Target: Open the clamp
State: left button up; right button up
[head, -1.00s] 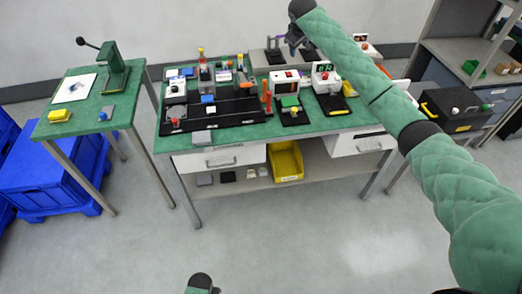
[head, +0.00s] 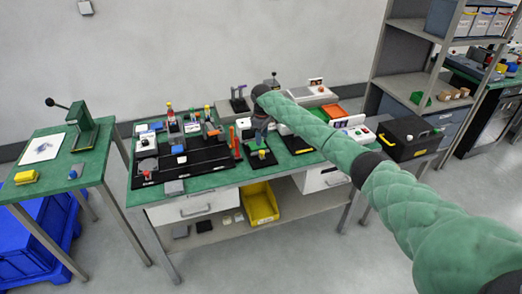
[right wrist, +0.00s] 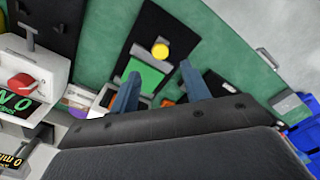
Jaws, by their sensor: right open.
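A fixture with a black base, a green block and a yellow knob (head: 262,156) stands on the green bench top. In the right wrist view its green block (right wrist: 147,77) and its round yellow knob (right wrist: 160,49) show. An upright orange-red lever (head: 232,141) stands just left of this fixture in the head view. I cannot tell for sure which part is the clamp. My right gripper (head: 262,132) is above and behind the fixture in the head view. Its two fingers are apart and empty in the right wrist view (right wrist: 160,70). My left gripper is out of view.
A long black board (head: 210,161) with several small devices lies left of the fixture. A device with a red button and green display (right wrist: 28,90) is close by in the wrist view. A black case (head: 408,137) stands at right. A side table (head: 62,172) is at left.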

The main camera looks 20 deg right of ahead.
aim_at(262, 151)
jog(key=shift+s+f, duration=0.1)
jog(key=shift+f, duration=0.2)
notch_tip(262, 151, down, 6)
jog(key=shift+r+p, duration=0.25)
jog(key=shift+p, duration=0.95)
jog(key=shift+f, duration=0.4)
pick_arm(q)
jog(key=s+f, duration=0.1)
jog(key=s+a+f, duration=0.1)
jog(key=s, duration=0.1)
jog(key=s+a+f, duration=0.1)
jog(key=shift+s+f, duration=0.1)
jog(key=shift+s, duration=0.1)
pick_arm(e)
jog(key=shift+f, duration=0.2)
